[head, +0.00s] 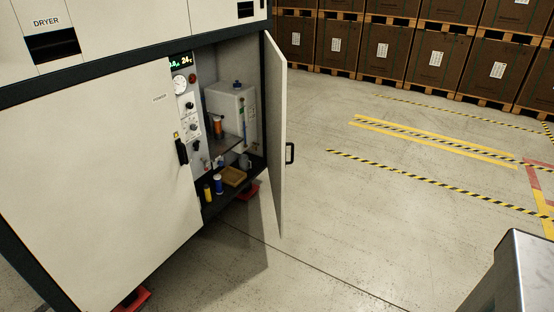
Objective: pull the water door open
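The cream cabinet has a door standing open on its right (274,150), seen nearly edge-on and swung out from the front. I take it for the water door, but no label shows on it. Its black handle (290,153) is on the side facing right. The other front door (100,180) is shut, with a small label that seems to read POWER and a black handle (181,151) at its right edge. My gripper is not in view.
The floor right of the open door is clear, with striped tape. Boxes on pallets (380,55) line the back.

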